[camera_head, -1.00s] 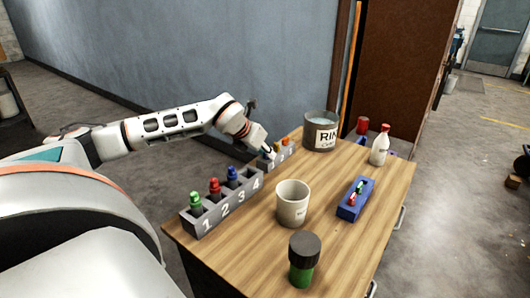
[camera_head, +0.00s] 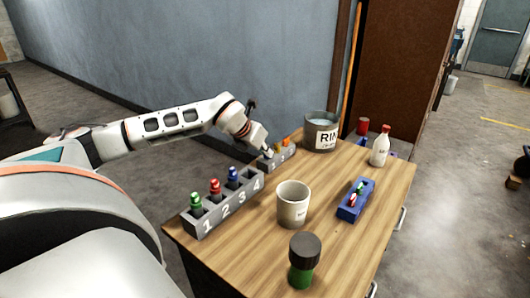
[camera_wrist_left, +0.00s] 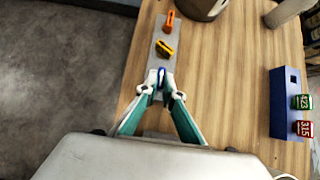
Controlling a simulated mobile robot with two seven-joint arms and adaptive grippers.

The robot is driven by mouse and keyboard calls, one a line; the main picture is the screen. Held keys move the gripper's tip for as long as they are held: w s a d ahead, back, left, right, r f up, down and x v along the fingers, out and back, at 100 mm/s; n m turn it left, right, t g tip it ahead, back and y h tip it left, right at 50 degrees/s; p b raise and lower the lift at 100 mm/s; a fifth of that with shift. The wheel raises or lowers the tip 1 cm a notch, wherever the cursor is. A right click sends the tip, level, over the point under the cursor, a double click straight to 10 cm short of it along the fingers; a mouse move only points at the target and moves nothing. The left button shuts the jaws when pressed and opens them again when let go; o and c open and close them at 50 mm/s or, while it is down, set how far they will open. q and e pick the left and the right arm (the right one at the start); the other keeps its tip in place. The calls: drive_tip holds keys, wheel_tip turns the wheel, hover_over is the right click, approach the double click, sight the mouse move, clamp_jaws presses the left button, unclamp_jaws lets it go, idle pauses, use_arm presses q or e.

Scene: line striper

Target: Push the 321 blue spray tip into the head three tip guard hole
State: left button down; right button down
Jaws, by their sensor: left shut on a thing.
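My left gripper (camera_head: 268,154) is at the small grey block (camera_head: 283,158) at the table's back left edge. In the left wrist view its fingertips (camera_wrist_left: 161,90) are shut on a small blue piece, the blue spray tip (camera_wrist_left: 161,72); its number cannot be read. The fingers hide most of it, and I cannot tell whether it still sits in the block. A grey rack (camera_head: 222,213) numbered 1 to 4 stands at the front left. Green, red and blue (camera_head: 233,176) heads stand upright in places 1, 2 and 3. Their guard holes are too small to make out. My right gripper is not in view.
Yellow (camera_wrist_left: 164,50) and orange (camera_wrist_left: 169,20) tips sit in the grey block. A rinse container (camera_head: 321,135), white cup (camera_head: 293,205), green jar with black lid (camera_head: 303,262), white bottle (camera_head: 380,148) and blue holder (camera_head: 347,213) with red and green tips share the table.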

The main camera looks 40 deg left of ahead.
use_arm(q)
drive_tip(key=shift+r, duration=0.45)
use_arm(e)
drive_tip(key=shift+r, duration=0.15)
